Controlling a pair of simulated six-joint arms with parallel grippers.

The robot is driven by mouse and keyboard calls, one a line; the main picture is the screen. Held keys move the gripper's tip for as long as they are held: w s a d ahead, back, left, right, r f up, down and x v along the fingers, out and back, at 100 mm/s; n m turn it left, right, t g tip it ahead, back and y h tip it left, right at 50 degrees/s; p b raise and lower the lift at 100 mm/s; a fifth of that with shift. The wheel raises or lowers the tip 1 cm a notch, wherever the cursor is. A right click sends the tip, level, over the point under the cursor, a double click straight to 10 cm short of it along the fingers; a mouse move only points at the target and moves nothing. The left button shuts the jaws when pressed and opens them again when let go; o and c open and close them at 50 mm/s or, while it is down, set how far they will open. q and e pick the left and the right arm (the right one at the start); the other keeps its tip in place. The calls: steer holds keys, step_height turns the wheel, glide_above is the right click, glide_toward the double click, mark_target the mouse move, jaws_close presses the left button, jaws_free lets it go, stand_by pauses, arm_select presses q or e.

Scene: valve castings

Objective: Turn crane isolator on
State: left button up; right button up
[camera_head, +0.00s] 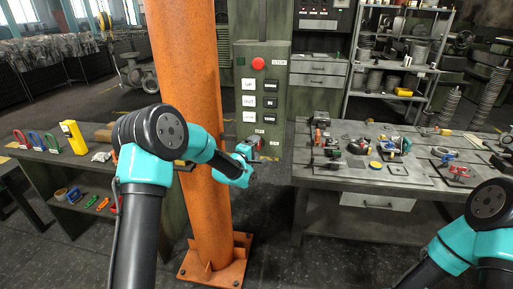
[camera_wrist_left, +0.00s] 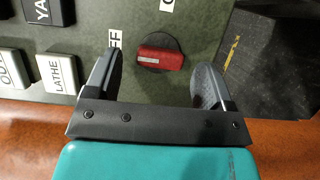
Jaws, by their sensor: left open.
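The crane isolator is a red rotary handle (camera_wrist_left: 160,58) on a dark round base on the green control panel (camera_wrist_left: 100,15). Its white-marked end points left in the left wrist view, toward a label (camera_wrist_left: 115,40) reading "FF", partly hidden by a finger. Another label (camera_wrist_left: 167,5), cut off at the top edge, shows only "O". My left gripper (camera_wrist_left: 157,82) is open, with one finger on each side of the handle and visible gaps. In the head view, my left gripper (camera_head: 252,148) is at the panel's lower part and mostly hides the isolator. My right gripper is outside the views.
The panel carries a red stop button (camera_head: 258,63) and several white and black push buttons (camera_head: 248,101). An orange column (camera_head: 195,110) stands close to my left arm. A workbench (camera_head: 385,170) with valve parts is at right, and a bench with magnets (camera_head: 40,140) at left.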

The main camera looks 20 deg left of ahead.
arm_select(q)
steer(key=shift+w+d, duration=0.2)
steer(key=shift+w, duration=0.45)
steer(key=shift+c, duration=0.4)
steer(key=c, duration=0.9)
steer(key=shift+o, duration=0.2)
